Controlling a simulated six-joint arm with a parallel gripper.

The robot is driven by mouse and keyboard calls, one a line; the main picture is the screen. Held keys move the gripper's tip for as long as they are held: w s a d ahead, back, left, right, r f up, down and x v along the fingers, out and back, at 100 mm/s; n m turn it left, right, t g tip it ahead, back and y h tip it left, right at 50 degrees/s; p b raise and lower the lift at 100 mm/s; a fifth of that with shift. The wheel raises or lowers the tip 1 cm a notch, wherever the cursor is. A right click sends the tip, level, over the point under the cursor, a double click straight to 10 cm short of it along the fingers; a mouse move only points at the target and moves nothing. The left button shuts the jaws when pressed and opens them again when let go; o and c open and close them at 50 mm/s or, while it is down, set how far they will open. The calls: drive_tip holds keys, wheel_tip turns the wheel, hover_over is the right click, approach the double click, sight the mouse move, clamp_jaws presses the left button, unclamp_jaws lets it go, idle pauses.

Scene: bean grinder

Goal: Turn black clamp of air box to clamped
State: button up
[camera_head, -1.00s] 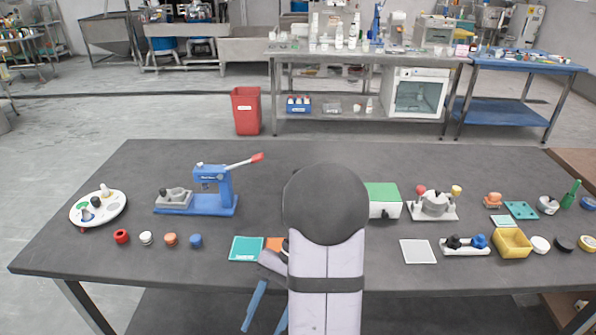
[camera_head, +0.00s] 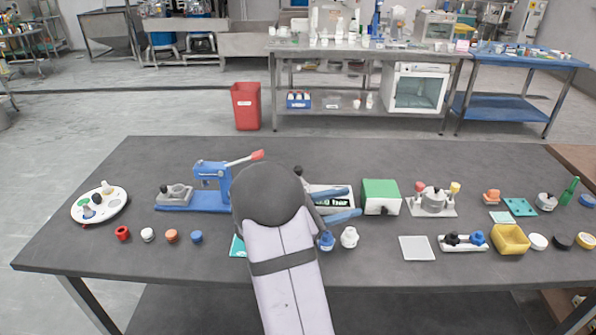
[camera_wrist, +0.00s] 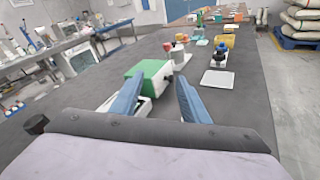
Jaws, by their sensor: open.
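My gripper (camera_head: 354,201) is open and empty, its two blue fingers spread over a white plate with dark lettering (camera_head: 332,206), most of which is hidden. A black knob (camera_head: 297,170) stands at that plate's left end; a black knob also shows at the left of the wrist view (camera_wrist: 36,123). The green-topped white box (camera_head: 381,196) is just right of my fingertips; it also shows between and beyond the fingers in the wrist view (camera_wrist: 148,72). A white base (camera_head: 463,248) with black and blue knobs stands farther right. I cannot tell which item is the air box.
A blue lever press (camera_head: 212,182) stands left of my arm. A blue (camera_head: 326,240) and a white piece (camera_head: 349,237) stand in front of the fingers. A fixture with red and yellow knobs (camera_head: 434,202), a pale square plate (camera_head: 417,248) and a yellow bin (camera_head: 510,239) are right.

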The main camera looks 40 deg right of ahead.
drive_tip(key=w+a+n+t, duration=0.1)
drive_tip(key=w+n+t, duration=0.2)
drive_tip(key=w, duration=0.2)
drive_tip(key=w+a+n+t+h+b, duration=0.1)
drive_tip(key=w+a+n+t, duration=0.1)
drive_tip(key=w, duration=0.4)
drive_tip(key=w+a+n+t, duration=0.1)
drive_tip(key=w+n+t, duration=0.3)
drive_tip(key=w+n, duration=0.1)
drive_tip(key=shift+w+a+f+t+h+b, duration=0.15)
drive_tip(key=shift+w+a+t+h+b, duration=0.2)
drive_tip(key=shift+w, duration=0.3)
drive_tip(key=shift+p+x, duration=0.75)
drive_tip(key=shift+x, duration=2.85)
drive_tip(key=c, duration=1.1)
